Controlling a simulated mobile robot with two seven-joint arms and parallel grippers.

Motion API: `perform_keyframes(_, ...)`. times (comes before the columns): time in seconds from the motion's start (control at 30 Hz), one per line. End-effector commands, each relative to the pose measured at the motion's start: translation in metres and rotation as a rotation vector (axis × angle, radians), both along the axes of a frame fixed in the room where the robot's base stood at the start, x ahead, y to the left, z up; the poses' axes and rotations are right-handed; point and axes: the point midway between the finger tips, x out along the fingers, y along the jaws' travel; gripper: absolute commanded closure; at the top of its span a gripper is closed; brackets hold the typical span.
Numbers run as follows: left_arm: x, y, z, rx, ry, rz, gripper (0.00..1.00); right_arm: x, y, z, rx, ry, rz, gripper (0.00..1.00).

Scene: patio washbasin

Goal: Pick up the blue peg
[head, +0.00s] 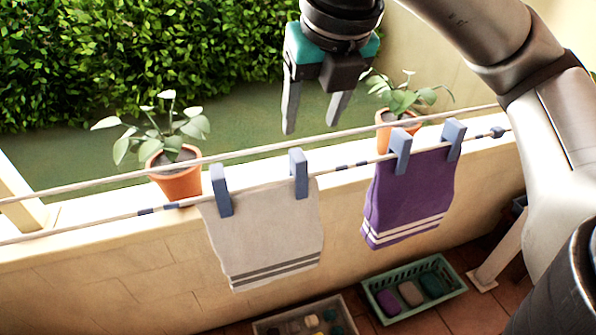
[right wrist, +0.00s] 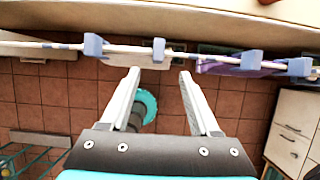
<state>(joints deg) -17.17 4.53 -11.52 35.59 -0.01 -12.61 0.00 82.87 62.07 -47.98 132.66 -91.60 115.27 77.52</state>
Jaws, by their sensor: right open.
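Several blue pegs clip two cloths to a line. A white cloth (head: 265,240) with grey stripes hangs from a left peg (head: 221,190) and a right peg (head: 298,173). A purple cloth (head: 408,198) hangs from two more pegs, one at its left (head: 401,151) and one at its right (head: 453,140). My right gripper (head: 313,115) is open and empty, above the line near the white cloth's right peg. In the right wrist view, that peg (right wrist: 158,50) shows just beyond and between the open fingertips (right wrist: 158,76), apart from them. My left gripper is out of view.
A second line (head: 250,151) runs close by. Potted plants stand on the wall at left (head: 178,182) and right (head: 396,128). A green crate (head: 376,306) and a pale tray (head: 268,326) sit on the floor. A white cabinet (right wrist: 291,128) shows at right.

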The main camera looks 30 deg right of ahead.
Motion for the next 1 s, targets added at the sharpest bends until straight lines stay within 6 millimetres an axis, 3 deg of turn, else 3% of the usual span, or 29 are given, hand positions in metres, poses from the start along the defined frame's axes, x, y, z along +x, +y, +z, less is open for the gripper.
perform_keyframes(0.3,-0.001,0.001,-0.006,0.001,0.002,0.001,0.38,0.019,-0.005,-0.049,0.001,0.005,0.0,0.38)
perform_keyframes(1.0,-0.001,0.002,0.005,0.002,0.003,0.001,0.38,0.049,-0.01,-0.107,0.003,0.001,0.002,0.38)
